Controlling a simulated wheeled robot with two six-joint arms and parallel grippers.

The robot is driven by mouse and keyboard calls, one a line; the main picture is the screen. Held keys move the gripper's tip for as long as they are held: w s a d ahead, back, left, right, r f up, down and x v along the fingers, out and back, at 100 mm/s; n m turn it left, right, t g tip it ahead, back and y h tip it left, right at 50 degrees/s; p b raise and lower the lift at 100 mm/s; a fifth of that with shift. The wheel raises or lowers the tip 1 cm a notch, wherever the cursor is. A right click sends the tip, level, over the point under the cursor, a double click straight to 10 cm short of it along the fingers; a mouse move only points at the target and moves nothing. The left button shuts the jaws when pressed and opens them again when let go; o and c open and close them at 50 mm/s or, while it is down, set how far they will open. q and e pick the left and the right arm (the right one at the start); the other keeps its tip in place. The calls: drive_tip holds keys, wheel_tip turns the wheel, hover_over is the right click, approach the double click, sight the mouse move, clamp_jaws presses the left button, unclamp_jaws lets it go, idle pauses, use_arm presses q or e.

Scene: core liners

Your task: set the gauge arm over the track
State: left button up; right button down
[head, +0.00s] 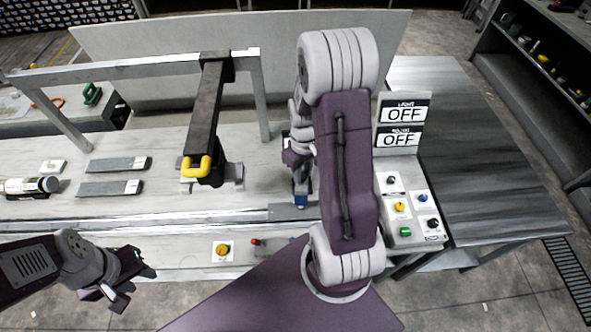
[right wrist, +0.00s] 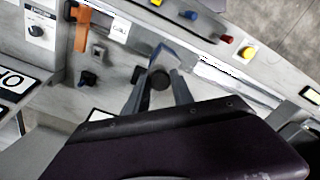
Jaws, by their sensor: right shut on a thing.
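The track is the pale rail (head: 150,222) running left to right along the bench front. My right gripper (head: 299,180) is low over its right part, half hidden by my right arm. In the right wrist view its fingers (right wrist: 160,92) are closed around a dark round knob (right wrist: 158,77). A blue-grey bar (right wrist: 172,52) lies just beyond the knob; this looks like the gauge arm, but its full outline is hidden. A small blue part (head: 301,200) shows below the gripper in the head view. My left gripper (head: 106,292) is open and empty in front of the bench.
A dark beam with a yellow handle (head: 197,167) hangs from a grey frame (head: 130,68) over the bench. Grey strips (head: 112,188) and a white tube (head: 28,186) lie at left. A control box (head: 408,210) with two OFF signs stands right. Red and yellow buttons line the front.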

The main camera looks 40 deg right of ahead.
use_arm(q)
drive_tip(key=shift+s+d+r, duration=0.1)
drive_tip(key=shift+s+d, duration=0.15)
drive_tip(key=shift+d, duration=0.1)
use_arm(e)
drive_tip(key=shift+s+d+r+n, duration=0.15)
drive_tip(key=shift+s+d+n, duration=0.15)
drive_tip(key=shift+d+n, duration=0.5)
drive_tip(key=c, duration=1.1)
unclamp_jaws()
drive_tip(key=shift+s, duration=0.15)
use_arm(q)
drive_tip(key=shift+f+b, duration=0.6)
use_arm(e)
wheel_tip(320, 180, up, 9)
